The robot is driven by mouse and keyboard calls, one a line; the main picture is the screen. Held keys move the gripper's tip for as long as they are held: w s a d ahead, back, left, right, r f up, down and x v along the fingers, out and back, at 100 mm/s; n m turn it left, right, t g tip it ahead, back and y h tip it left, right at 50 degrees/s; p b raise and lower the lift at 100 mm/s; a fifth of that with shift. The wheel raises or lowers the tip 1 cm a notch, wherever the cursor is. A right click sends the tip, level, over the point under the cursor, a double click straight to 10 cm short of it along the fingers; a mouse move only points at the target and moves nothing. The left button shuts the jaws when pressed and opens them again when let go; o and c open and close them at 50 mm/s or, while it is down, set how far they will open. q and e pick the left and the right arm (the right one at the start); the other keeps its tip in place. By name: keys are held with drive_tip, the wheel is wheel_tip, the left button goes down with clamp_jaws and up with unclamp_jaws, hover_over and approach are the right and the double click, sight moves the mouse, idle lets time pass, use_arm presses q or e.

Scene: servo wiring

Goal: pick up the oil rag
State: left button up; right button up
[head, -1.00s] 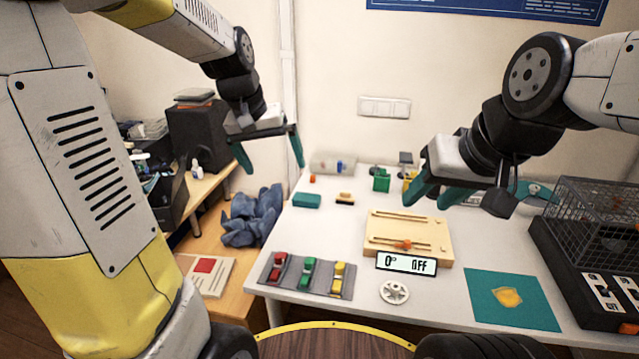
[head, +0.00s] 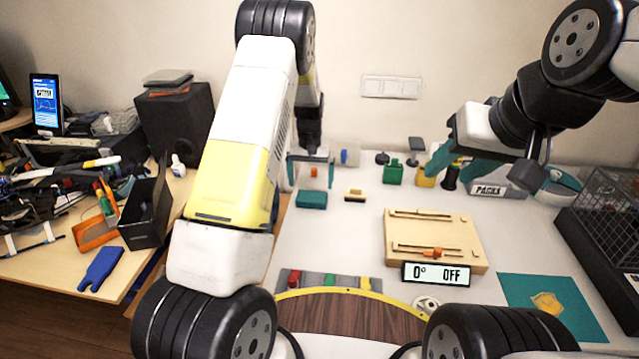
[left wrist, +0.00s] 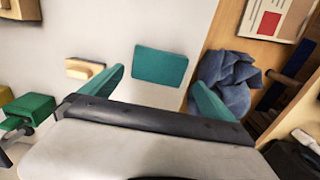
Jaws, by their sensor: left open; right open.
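A crumpled blue-grey cloth, which looks like the oil rag (left wrist: 228,82), shows in the left wrist view beside the white table's edge, over a wooden surface. In the head view it is hidden behind my left arm. My left gripper (head: 311,172) is open and empty. In the left wrist view its right finger overlaps the near-left side of the cloth, and a teal block (left wrist: 160,66) shows between the fingers. Whether the finger touches the cloth cannot be told. My right gripper (head: 458,168) is open and empty, above the right back of the table.
The white table (head: 350,240) carries a wooden slider board (head: 433,229), a teal mat (head: 540,300), a wire cage (head: 612,190) and small blocks. A cluttered wooden desk (head: 60,272) stands at the left. My left arm blocks the view of the gap between them.

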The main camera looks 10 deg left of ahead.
sight(312, 196)
use_arm(q)
wheel_tip(312, 196, down, 6)
drive_tip(key=shift+d+r, duration=0.1)
drive_tip(key=shift+r, duration=0.1)
drive_tip(key=c, duration=1.1)
drive_tip(key=shift+r, duration=0.1)
drive_tip(key=shift+r, duration=0.5)
drive_tip(key=r, duration=0.1)
drive_tip(key=s+r, duration=0.1)
drive_tip(key=shift+d+r, duration=0.25)
drive_tip(key=shift+r, duration=0.05)
drive_tip(key=s+d, duration=0.1)
drive_tip(key=s, duration=0.3)
drive_tip(key=s+d+r, duration=0.1)
drive_tip(key=s+d, duration=0.1)
drive_tip(key=s, duration=0.3)
drive_tip(key=s+d, duration=0.1)
drive_tip(key=s, duration=0.4)
drive_tip(key=shift+s+d+r, duration=0.15)
drive_tip(key=shift+d, duration=0.25)
